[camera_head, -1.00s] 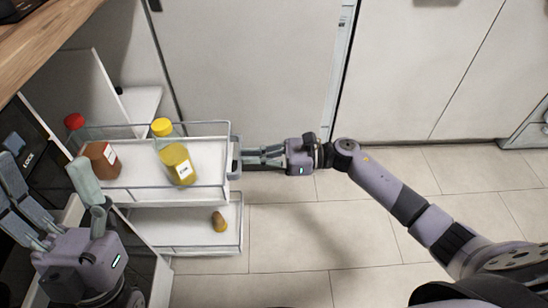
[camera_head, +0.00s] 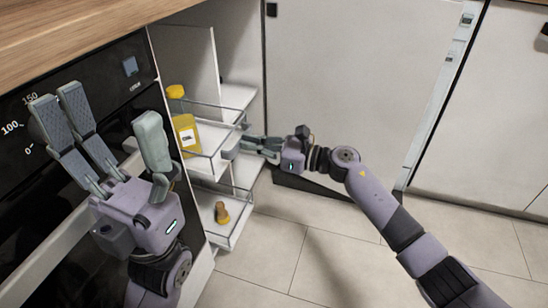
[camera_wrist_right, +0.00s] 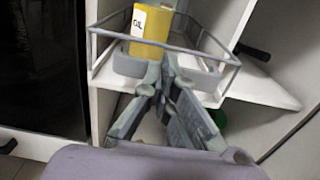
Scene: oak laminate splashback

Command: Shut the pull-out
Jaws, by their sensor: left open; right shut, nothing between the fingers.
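The pull-out is a white two-tier rack with wire rails; its upper tray (camera_head: 207,162) and lower tray (camera_head: 235,234) stick partly out of the cabinet in the head view. A yellow-capped oil bottle (camera_head: 187,132) stands on the upper tray, and a small brown item (camera_head: 222,213) is on the lower one. My right gripper (camera_head: 240,146) is shut and empty, with its fingertips at the front end of the upper tray. In the right wrist view its fingers (camera_wrist_right: 165,85) are at the tray's front below the bottle (camera_wrist_right: 150,30). My left gripper (camera_head: 108,115) is open and empty in front of the oven.
A black oven front (camera_head: 35,170) with a long handle is left of the pull-out. A wooden worktop (camera_head: 90,28) runs above it. A white cabinet door (camera_head: 350,80) stands to the right. The tiled floor (camera_head: 300,240) in front is clear.

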